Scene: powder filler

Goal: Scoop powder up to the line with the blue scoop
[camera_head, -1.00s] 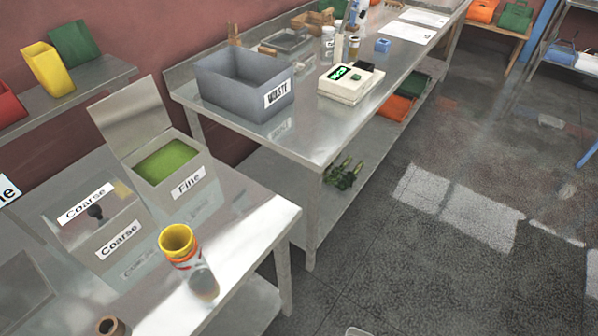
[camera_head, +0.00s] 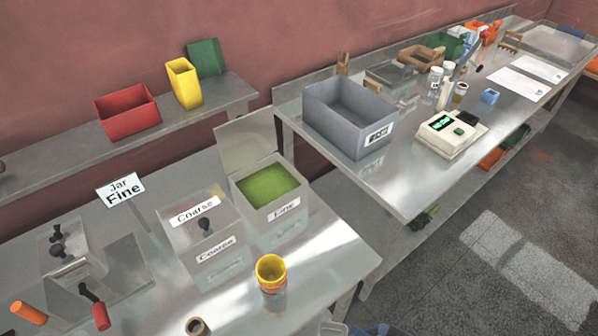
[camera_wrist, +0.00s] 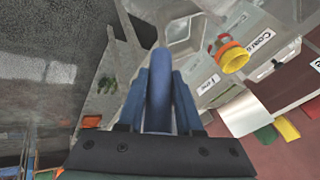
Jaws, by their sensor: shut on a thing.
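The blue scoop's handle (camera_wrist: 160,85) shows in the wrist view, upright between the two blue fingers of my gripper (camera_wrist: 158,72), which is shut on it. Its bowl cannot be made out clearly. The Fine bin (camera_head: 286,210) stands open on the near bench, lid tilted back, with green powder (camera_head: 268,186) inside. A clear jar (camera_head: 272,298) with a yellow rim and an orange band stands in front of it; it also shows in the wrist view (camera_wrist: 232,57). Its fill level cannot be told. A sign (camera_head: 121,190) reads "Jar Fine".
The closed Coarse bin (camera_head: 203,226) stands left of the Fine bin. Orange (camera_head: 29,312) and red (camera_head: 101,315) handles lie at lower left. A grey waste bin (camera_head: 349,120) and a scale (camera_head: 450,133) stand on the far bench. The near bench is bare right of the jar.

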